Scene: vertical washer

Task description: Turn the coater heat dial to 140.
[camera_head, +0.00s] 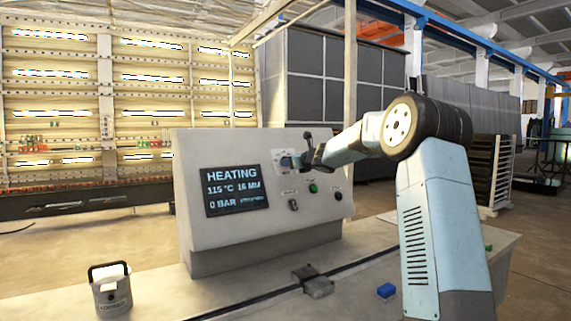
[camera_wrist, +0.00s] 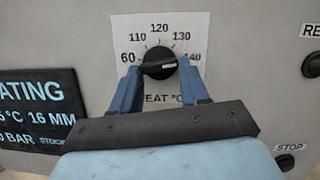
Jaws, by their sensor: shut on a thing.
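The coater heat dial (camera_wrist: 157,58) is a black round knob on a white scale plate (camera_wrist: 122,24) marked 60, 110, 120, 130 and 140. Its pale pointer line lies toward the right, near the 140 mark, which is partly hidden by my right finger. My gripper (camera_wrist: 158,72) is shut on the dial, with one blue finger on each side of it. In the head view, my gripper (camera_head: 304,160) reaches the plate on the sloped panel and hides most of the dial. The display (camera_head: 236,189) reads HEATING, 115 °C, 16 MM and 0 BAR.
The light control panel (camera_head: 185,165) stands on a bench. A green button (camera_head: 313,188) and a dark button (camera_head: 338,196) sit below the dial area. A white container (camera_head: 110,295) stands at the front left. A blue block (camera_head: 386,291) lies on the bench at right.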

